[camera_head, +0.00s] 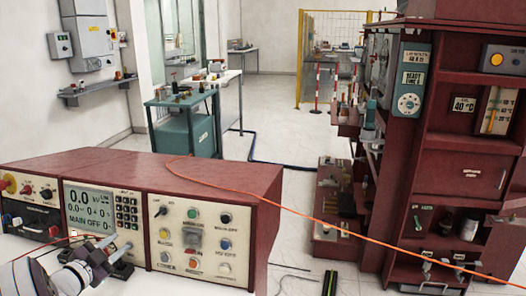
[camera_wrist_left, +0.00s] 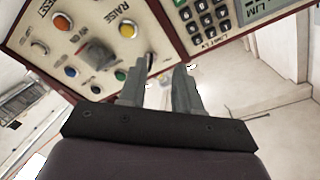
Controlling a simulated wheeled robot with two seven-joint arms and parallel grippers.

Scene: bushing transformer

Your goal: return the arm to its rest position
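My left gripper (camera_head: 122,254) is at the lower left of the head view, in front of the control console (camera_head: 217,163). It is near the lower edge of the display panel (camera_head: 90,210), which reads 0.0 and MAIN OFF 0. In the left wrist view its two grey fingers (camera_wrist_left: 164,68) stand apart with a narrow gap and nothing between them. The console's button panel (camera_wrist_left: 90,40) and keypad (camera_wrist_left: 207,18) show beyond the fingers, tilted. I cannot tell whether the fingers touch the console. My right gripper is not in view.
An orange cable (camera_head: 330,226) runs from the console top across to the right. A dark red cabinet (camera_head: 465,130) with shelves stands at the right. A teal workbench (camera_head: 183,125) stands behind the console. Open floor (camera_head: 290,185) lies between console and cabinet.

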